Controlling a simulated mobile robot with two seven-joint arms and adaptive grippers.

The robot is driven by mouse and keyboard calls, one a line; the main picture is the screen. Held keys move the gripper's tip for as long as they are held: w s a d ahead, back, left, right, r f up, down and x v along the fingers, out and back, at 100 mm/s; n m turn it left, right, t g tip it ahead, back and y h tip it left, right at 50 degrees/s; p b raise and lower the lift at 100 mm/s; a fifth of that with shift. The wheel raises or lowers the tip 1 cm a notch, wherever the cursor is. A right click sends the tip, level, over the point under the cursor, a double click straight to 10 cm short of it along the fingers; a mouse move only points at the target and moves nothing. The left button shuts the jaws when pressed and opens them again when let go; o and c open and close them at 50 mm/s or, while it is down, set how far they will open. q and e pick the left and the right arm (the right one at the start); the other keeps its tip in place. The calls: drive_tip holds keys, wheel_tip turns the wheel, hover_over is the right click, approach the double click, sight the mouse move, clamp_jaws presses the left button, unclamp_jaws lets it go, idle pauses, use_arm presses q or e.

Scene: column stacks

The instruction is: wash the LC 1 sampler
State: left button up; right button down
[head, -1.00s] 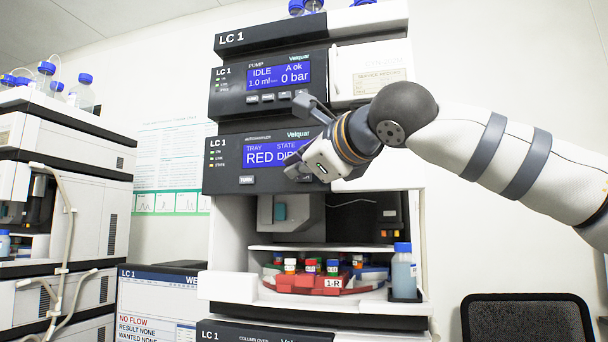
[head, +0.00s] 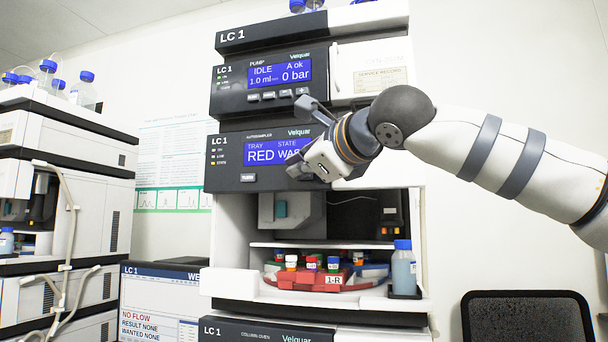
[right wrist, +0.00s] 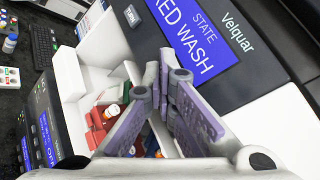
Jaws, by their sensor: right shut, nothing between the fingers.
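The LC 1 sampler (head: 221,177) is the middle module of the LC 1 stack in the head view. Its blue display (head: 262,152) reads RED under TRAY and the start of WASH under STATE, partly hidden by my right gripper. In the right wrist view the display (right wrist: 197,35) shows RED WASH. My right gripper (head: 308,140) is in front of the sampler panel; its fingers (right wrist: 165,78) are shut with nothing between them. A small button (head: 248,178) sits below the display. A red tray (head: 308,281) marked 1-R holds several capped vials in the open bay. My left gripper is out of view.
The pump module (head: 228,92) above reads IDLE, 0 bar. A blue-capped bottle (head: 403,270) stands at the right of the bay. A monitor (head: 160,305) reads NO FLOW. A second stack (head: 100,190) stands left, and a black chair (head: 527,318) is at lower right.

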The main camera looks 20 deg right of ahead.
idle(0.4)
drive_tip(key=shift+s+a, duration=0.4)
drive_tip(key=shift+s, duration=0.25)
drive_tip(key=s+a, duration=0.1)
drive_tip(key=s, duration=0.1)
drive_tip(key=s+a, duration=0.1)
drive_tip(key=s, duration=0.1)
drive_tip(key=shift+a, duration=0.4)
idle(0.4)
